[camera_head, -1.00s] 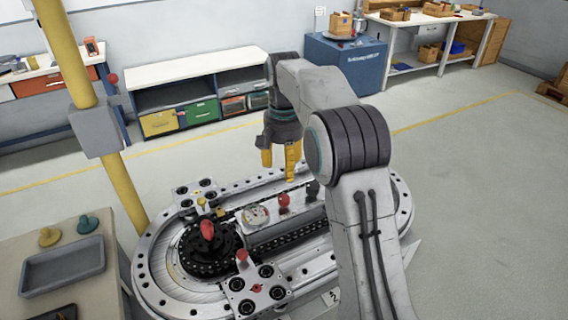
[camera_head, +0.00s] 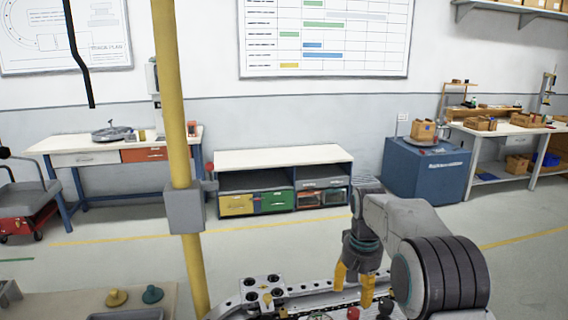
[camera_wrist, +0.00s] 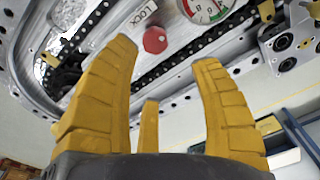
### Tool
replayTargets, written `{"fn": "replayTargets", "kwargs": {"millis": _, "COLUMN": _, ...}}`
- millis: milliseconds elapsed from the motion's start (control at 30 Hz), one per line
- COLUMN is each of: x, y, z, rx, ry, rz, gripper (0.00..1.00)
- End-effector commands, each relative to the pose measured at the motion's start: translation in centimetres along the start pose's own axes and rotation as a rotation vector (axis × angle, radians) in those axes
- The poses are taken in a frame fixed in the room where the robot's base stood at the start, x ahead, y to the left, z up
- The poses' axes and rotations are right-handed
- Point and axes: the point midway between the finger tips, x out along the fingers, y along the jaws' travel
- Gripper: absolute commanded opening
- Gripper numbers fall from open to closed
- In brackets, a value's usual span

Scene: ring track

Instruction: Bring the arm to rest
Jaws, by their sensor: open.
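My gripper (camera_head: 355,284) hangs at the end of my arm over the ring track (camera_head: 240,304), which shows only at the bottom edge of the head view. Its yellow fingers are apart and nothing is between them. In the wrist view my gripper (camera_wrist: 168,75) also shows open and empty, with the track (camera_wrist: 180,92) beyond the fingers. A red knob (camera_wrist: 155,40) beside a "LOCK" label lies past the fingertips, apart from them. A round gauge (camera_wrist: 205,8) is next to it. Most of the track is cut off in the head view.
A yellow post (camera_head: 178,120) with a grey box (camera_head: 185,209) stands left of my arm. A side table (camera_head: 70,303) with two knobbed pieces is at lower left. Cabinets (camera_head: 284,158), a blue cabinet (camera_head: 427,172) and benches line the wall. Open floor lies between.

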Motion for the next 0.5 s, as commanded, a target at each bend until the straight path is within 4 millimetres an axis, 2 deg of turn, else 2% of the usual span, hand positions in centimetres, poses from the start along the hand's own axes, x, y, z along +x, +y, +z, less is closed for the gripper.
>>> {"fn": "replayTargets", "kwargs": {"millis": 33, "x": 1.4, "y": 0.2, "z": 1.1, "rx": -0.025, "ry": -0.029, "rz": 0.006, "gripper": 0.57}}
{"fn": "replayTargets", "kwargs": {"millis": 100, "x": 2.5, "y": 0.6, "z": 2.6, "rx": -0.063, "ry": -0.053, "rz": 0.009, "gripper": 0.57}}
{"fn": "replayTargets", "kwargs": {"millis": 200, "x": 3.3, "y": 1.1, "z": 5.2, "rx": -0.109, "ry": -0.076, "rz": 0.012, "gripper": 0.57}}
{"fn": "replayTargets", "kwargs": {"millis": 333, "x": 3.2, "y": 1.9, "z": 8.9, "rx": -0.159, "ry": -0.090, "rz": 0.012, "gripper": 0.57}}
{"fn": "replayTargets", "kwargs": {"millis": 500, "x": 2.1, "y": 3.0, "z": 14.2, "rx": -0.199, "ry": -0.089, "rz": 0.010, "gripper": 0.57}}
